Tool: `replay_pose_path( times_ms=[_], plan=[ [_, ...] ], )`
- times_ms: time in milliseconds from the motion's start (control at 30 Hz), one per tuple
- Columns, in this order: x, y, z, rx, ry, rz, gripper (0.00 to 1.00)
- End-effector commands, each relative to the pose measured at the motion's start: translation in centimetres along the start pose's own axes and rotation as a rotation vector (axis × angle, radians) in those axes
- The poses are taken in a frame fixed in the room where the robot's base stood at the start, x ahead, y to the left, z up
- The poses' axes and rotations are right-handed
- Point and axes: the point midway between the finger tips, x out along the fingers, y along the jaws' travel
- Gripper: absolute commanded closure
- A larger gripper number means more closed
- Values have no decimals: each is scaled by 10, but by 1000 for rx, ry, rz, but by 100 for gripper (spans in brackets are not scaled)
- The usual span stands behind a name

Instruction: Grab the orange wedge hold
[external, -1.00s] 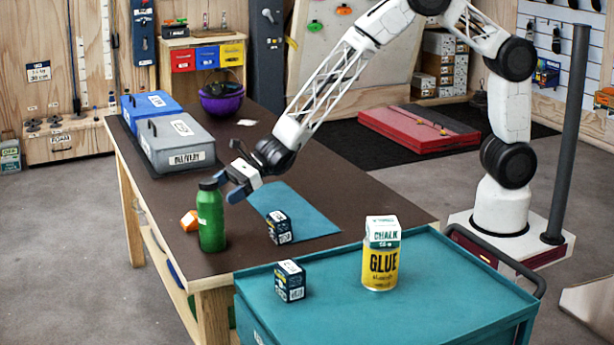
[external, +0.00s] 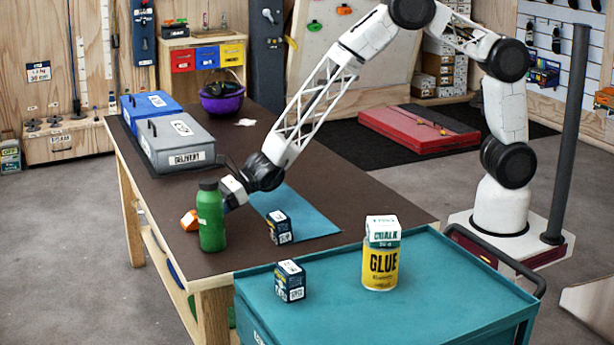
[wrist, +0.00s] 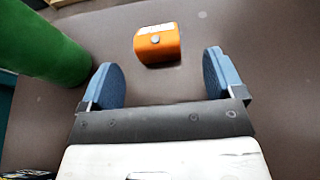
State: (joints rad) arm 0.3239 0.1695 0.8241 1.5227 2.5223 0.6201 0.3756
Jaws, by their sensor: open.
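The orange wedge hold (external: 189,220) lies on the brown table, partly hidden behind the green bottle (external: 211,218) in the external view. In the wrist view the orange wedge hold (wrist: 157,44) lies just beyond my fingertips, between their lines and a little left of centre. A pale round spot shows on its face. My gripper (wrist: 160,82) is open and empty, its two blue finger pads apart. In the external view its fingers are mostly hidden behind the bottle.
The green bottle (wrist: 45,42) stands close to my left finger in the wrist view. A blue mat (external: 300,217) with a dark box (external: 279,227) lies to the right. A grey delivery case (external: 176,143) is farther back.

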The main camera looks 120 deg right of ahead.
Motion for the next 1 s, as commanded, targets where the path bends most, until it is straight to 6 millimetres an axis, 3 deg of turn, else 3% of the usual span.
replay_pose_path(
  times_ms=[200,667,1000],
  plan=[
    [11,0,0,0,0,0,13],
    [14,1,0,-1,0,1,13],
    [39,5,1,-2,0,2,13]
  ],
)
